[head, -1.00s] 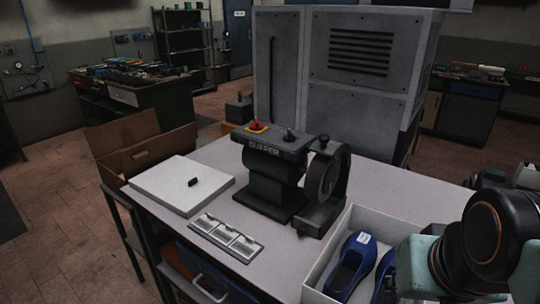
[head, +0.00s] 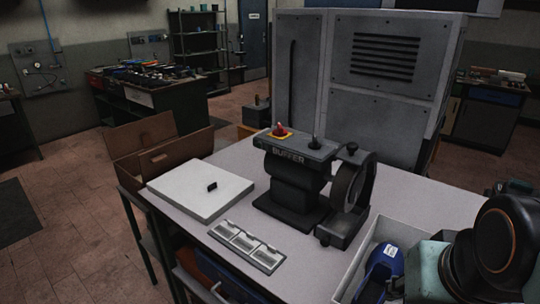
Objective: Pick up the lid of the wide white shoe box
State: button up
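A flat white lid (head: 200,190) with a small black handle (head: 212,187) lies on the left end of the table. The open white shoe box (head: 372,243) stands at the table's front right, partly cut off by the frame and hidden by my arm. A blue shoe (head: 382,270) lies in it. My arm fills the lower right corner. The fingers of my gripper do not show, so I cannot see what they hold. My visible arm parts are well to the right of the lid.
A black buffer machine (head: 300,180) with a red button stands mid-table between the lid and the box. A three-part metal tray (head: 246,246) lies in front of it. An open brown cardboard box (head: 165,155) is behind the lid. A large grey cabinet (head: 375,85) stands behind the table.

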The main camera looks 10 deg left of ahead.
aim_at(204, 191)
jog(key=i+j, duration=0.15)
jog(key=j, duration=0.25)
jog(key=i+j+u, duration=0.1)
jog(key=j, duration=0.35)
jog(key=i+j, duration=0.15)
jog(key=j, duration=0.25)
jog(key=i+j, duration=0.15)
jog(key=j, duration=0.25)
jog(key=i+j+u, duration=0.1)
jog(key=j, duration=0.3)
jog(key=i+j, duration=0.25)
jog(key=j, duration=0.15)
jog(key=k+j, duration=0.15)
jog(key=j, duration=0.25)
jog(key=k+j, duration=0.1)
jog(key=j, duration=0.3)
jog(key=k+j, duration=0.15)
jog(key=j, duration=0.25)
jog(key=i+l, duration=0.25)
jog(key=l, duration=0.15)
jog(key=i+l+u, duration=0.1)
jog(key=i+l, duration=0.15)
jog(key=l, duration=0.2)
